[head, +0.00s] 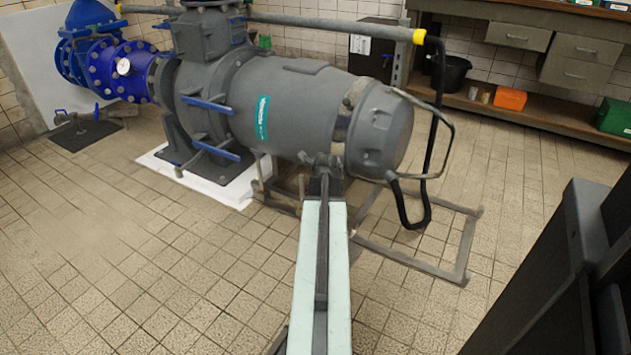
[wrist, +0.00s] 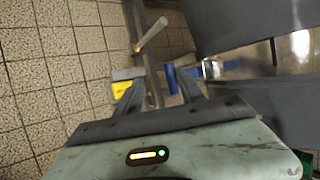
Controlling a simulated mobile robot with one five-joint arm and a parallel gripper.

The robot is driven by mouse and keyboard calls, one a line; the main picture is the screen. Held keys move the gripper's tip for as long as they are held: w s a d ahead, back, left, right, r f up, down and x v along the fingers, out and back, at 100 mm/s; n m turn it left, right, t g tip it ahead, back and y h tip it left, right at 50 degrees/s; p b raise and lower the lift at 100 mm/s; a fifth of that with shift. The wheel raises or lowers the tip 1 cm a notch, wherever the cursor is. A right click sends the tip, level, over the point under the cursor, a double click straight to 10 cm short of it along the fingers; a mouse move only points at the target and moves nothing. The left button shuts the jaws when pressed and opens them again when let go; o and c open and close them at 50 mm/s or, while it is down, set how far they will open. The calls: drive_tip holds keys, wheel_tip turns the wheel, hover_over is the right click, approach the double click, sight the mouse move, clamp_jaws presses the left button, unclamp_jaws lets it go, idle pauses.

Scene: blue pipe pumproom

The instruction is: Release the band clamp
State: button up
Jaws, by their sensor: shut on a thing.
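The band clamp (head: 342,127) runs round the joint between the grey pump body and its domed end cap. In the wrist view its shiny metal band (wrist: 246,66) shows between two dark grey cylinders, with a small bright latch (wrist: 210,69) and a blue lever (wrist: 173,79) on it. My gripper (head: 324,166) is at the lower side of the joint; in the wrist view my gripper (wrist: 156,76) has the blue lever at its fingertips and is shut on it. The exact contact is small and partly hidden by the fingers.
The domed end cap (head: 383,132) carries a bent metal handle (head: 445,125). A black hose (head: 406,211) hangs to its right. A low metal frame (head: 420,264) stands on the floor beneath. A workbench shelf (head: 560,123) is at the back right. Tiled floor is free at left.

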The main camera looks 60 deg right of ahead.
drive_tip(key=p+v, duration=0.4)
drive_tip(key=v, duration=0.3)
drive_tip(key=shift+r+p, duration=0.3)
drive_tip(key=shift+p, duration=0.05)
drive_tip(key=shift+w+a, duration=0.1)
drive_tip(key=shift+w, duration=0.1)
